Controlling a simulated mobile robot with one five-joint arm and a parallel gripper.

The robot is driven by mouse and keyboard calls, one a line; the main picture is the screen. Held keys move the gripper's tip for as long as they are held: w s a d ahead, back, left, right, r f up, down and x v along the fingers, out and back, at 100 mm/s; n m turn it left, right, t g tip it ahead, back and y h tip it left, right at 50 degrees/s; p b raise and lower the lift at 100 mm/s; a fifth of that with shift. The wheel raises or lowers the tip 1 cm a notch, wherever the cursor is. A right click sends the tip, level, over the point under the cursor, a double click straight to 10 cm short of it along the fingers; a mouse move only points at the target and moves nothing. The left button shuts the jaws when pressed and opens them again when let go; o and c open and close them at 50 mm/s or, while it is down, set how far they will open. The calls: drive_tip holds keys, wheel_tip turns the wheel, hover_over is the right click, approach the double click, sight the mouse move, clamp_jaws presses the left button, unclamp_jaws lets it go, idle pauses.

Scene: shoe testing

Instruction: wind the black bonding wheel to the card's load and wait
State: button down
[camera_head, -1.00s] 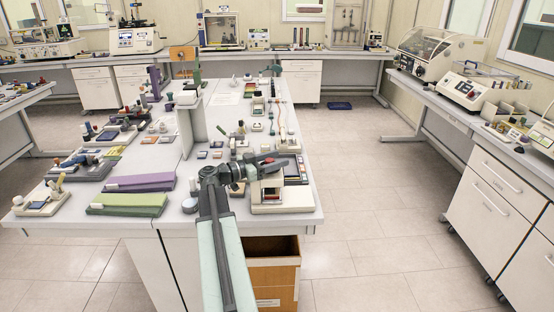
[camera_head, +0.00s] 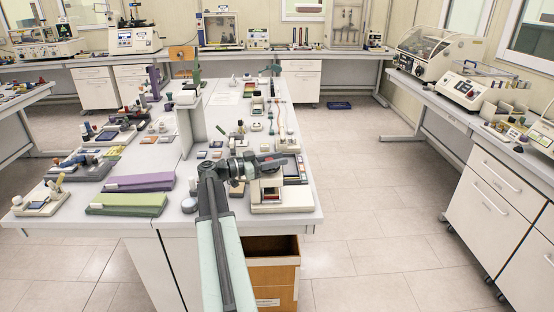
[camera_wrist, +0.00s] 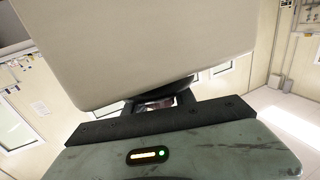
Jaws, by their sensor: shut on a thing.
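A small cream bench press (camera_head: 282,207) stands at the near right corner of the central table. My gripper (camera_head: 273,162) is at the top of this press, its dark fingers turned to the right. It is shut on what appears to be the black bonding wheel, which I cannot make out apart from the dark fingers. In the wrist view a large beige surface (camera_wrist: 160,45) fills the upper part and hides the wheel. I cannot find a readable load card.
Color strips (camera_head: 294,168) lie just behind the press. A purple block (camera_head: 140,182) and a green block (camera_head: 127,204) lie to the left on the table. A brown open bin (camera_head: 272,275) stands below the front edge. The floor to the right is clear.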

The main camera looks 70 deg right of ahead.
drive_tip(key=c, duration=1)
unclamp_jaws()
drive_tip(key=shift+c, duration=0.2)
drive_tip(key=v, duration=0.7)
drive_tip(key=shift+w+a, duration=0.25)
drive_tip(key=shift+w, duration=0.05)
